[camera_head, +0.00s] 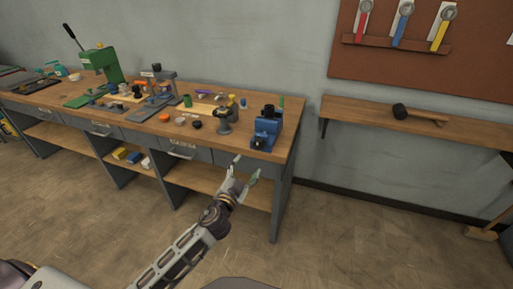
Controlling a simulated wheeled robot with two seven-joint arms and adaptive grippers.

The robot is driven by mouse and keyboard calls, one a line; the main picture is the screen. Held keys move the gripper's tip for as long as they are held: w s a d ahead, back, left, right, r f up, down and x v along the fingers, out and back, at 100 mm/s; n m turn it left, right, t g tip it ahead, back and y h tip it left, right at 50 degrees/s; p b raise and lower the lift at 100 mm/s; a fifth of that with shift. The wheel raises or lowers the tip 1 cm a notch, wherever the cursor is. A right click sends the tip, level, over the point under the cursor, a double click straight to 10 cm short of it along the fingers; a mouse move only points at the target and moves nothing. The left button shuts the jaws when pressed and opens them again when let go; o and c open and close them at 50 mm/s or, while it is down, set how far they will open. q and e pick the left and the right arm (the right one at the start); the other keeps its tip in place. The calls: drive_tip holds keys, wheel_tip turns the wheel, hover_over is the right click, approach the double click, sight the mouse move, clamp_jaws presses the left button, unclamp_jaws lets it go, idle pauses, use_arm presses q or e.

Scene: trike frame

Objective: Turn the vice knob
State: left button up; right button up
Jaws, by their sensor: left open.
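A blue vice (266,130) stands on the workbench (289,119) near its right end. A dark part shows on top of the vice, but the knob is too small to tell apart. My left gripper (245,167) is open and empty. In the picture it shows just below the vice, in front of the bench's drawer fronts, apart from the vice. My right gripper is not in view.
Small pots, tools and a green press (104,63) crowd the bench to the left of the vice. A wall shelf (350,111) holds a mallet (415,114) at right. The floor (350,245) before the bench is clear.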

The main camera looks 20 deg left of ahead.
use_arm(q)
drive_tip(key=n, duration=0.6)
drive_tip(key=shift+a+n, duration=0.15)
drive_tip(key=shift+n, duration=0.15)
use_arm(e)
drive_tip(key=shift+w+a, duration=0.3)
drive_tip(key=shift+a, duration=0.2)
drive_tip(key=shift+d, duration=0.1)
